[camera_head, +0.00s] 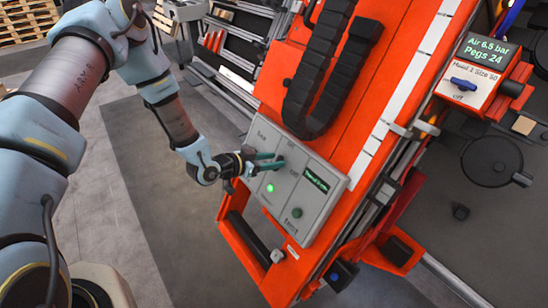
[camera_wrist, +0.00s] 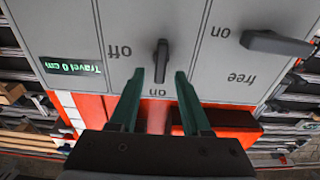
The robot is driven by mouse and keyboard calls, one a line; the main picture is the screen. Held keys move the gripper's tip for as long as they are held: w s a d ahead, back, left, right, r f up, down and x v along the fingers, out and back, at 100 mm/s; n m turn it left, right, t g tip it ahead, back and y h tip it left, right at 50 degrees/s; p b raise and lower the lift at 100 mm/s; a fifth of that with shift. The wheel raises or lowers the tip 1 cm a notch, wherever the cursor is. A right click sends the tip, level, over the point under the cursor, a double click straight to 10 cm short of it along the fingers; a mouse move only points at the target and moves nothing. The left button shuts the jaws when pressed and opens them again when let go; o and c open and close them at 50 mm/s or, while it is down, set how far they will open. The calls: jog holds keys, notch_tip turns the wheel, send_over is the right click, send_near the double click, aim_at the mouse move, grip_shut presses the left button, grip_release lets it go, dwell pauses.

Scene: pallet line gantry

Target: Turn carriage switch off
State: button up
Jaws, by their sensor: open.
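A grey control panel (camera_head: 299,193) sits on the orange machine. In the wrist view it appears upside down, and its middle section holds a dark switch handle (camera_wrist: 161,58). That handle stands upright in the picture, in line with the "on" label below it; "off" is to its left. No name for this switch is readable. My gripper (camera_wrist: 160,73) is open, with one teal fingertip on each side of the handle's lower end and visible gaps. In the head view my gripper (camera_head: 280,160) reaches the panel from the left and hides the handle.
A second dark handle (camera_wrist: 277,43) is at the right, near "on" and "free" labels. A display (camera_wrist: 74,69) reads "Travel 0 cm". A green light (camera_head: 270,187) glows on the panel. A box with a blue knob (camera_head: 463,84) stands upper right. Open floor (camera_head: 175,190) lies left.

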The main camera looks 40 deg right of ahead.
jog(key=shift+d+f, duration=0.2)
jog(key=shift+d, duration=0.2)
grip_shut()
dwell(0.4)
